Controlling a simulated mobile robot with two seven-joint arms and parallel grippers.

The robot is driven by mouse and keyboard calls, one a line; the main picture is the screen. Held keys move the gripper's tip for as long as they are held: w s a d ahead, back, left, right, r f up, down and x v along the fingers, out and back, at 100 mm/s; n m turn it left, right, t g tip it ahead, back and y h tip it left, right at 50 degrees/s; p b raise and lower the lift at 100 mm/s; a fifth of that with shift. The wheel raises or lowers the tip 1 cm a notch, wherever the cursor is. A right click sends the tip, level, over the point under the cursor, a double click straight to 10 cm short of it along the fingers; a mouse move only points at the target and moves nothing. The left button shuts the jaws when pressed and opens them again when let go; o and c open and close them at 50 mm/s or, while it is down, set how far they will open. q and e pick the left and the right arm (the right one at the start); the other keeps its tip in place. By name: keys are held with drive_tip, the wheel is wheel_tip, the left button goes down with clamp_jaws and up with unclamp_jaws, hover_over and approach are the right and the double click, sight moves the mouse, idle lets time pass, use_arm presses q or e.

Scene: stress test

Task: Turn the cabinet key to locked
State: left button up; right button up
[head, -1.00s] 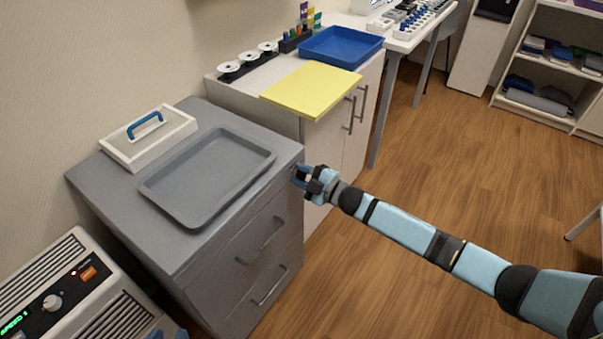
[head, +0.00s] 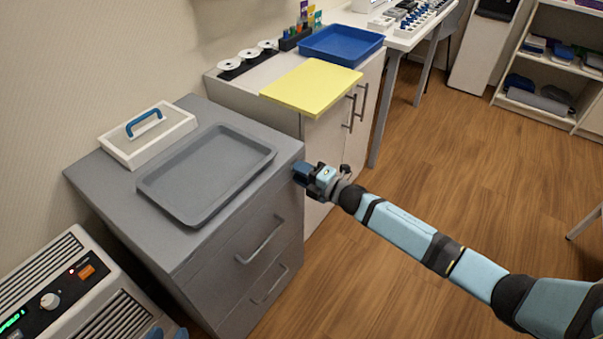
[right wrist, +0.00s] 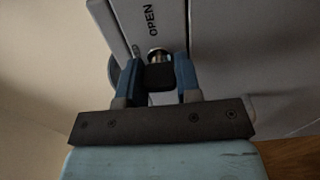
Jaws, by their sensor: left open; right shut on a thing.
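The grey drawer cabinet (head: 240,225) stands at the left in the head view. My right gripper (head: 300,172) is at the upper right of its front face. In the right wrist view my right gripper (right wrist: 158,75) is shut on the dark head of the key (right wrist: 160,77), with a blue finger on each side. The key's metal shaft runs into a lock beside the printed word OPEN, which reads sideways. In the head view the gripper hides key and lock. My left gripper (head: 167,331) shows only its blue fingertips, open, at the bottom edge, apart from the cabinet.
On the cabinet top are a grey tray (head: 150,187) and a white box lid with a blue handle (head: 145,124). A yellow board (head: 312,87) overhangs the white cupboard beyond. A control box (head: 75,290) stands at the lower left. The wood floor (head: 450,190) is clear.

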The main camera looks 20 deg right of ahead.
idle(0.4)
drive_tip(key=o, duration=0.9)
drive_tip(key=shift+s, duration=0.1)
use_arm(q)
drive_tip(key=shift+a+p, duration=0.2)
drive_tip(key=shift+p, duration=0.65)
use_arm(e)
drive_tip(key=v, duration=1.3)
drive_tip(key=shift+s+d, duration=0.25)
drive_tip(key=shift+d, duration=0.05)
use_arm(q)
drive_tip(key=shift+d+r, duration=0.1)
drive_tip(key=shift+r, duration=0.1)
drive_tip(key=shift+s+f, duration=0.1)
drive_tip(key=shift+s, duration=0.05)
